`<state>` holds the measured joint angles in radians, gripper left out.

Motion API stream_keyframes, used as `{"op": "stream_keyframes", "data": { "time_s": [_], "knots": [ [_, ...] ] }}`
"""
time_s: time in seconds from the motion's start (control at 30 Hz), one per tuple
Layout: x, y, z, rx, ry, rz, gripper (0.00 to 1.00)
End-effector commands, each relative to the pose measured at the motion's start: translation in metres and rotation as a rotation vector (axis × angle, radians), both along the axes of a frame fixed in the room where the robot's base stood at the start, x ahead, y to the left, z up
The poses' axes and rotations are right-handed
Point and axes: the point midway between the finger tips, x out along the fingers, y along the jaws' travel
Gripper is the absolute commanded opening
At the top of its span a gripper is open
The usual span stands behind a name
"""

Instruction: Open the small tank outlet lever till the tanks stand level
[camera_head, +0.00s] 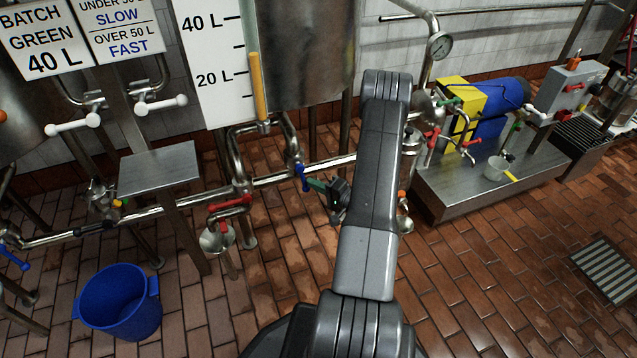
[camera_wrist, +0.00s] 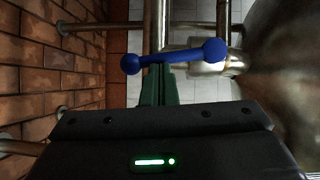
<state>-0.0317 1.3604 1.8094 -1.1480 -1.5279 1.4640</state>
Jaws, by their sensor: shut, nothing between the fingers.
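A blue lever (camera_head: 302,178) with rounded ends sits at a pipe junction below the steel tank (camera_head: 305,50). In the wrist view the blue lever (camera_wrist: 175,57) lies across the picture, slightly tilted, just beyond my fingertips. My gripper (camera_head: 314,184) has green fingers, shut and empty, pointing at the lever from its right. In the wrist view my gripper (camera_wrist: 160,70) ends at the lever's middle-left; I cannot tell if it touches. The tank's gauge board (camera_head: 211,70) carries a yellow column (camera_head: 258,88) topping out between 20 L and 40 L. No label names the lever.
A red lever (camera_head: 229,203) is on the same pipe to the left. A blue bucket (camera_head: 119,303) stands on the floor at left. A small steel table (camera_head: 160,172) and a low bench (camera_head: 470,185) flank the pipework.

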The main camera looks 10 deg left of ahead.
Motion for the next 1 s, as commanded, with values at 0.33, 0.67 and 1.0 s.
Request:
{"op": "stream_keyframes", "data": {
  "time_s": [0.33,0.67,1.0],
  "knots": [
    [-0.0039,0.0064,-0.0038,-0.005,-0.003,0.001,0.0],
    [-0.0043,0.0067,-0.0043,-0.006,-0.004,0.001,0.0],
    [-0.0039,0.0068,-0.0041,-0.006,-0.004,0.0,0.0]
  ]
}}
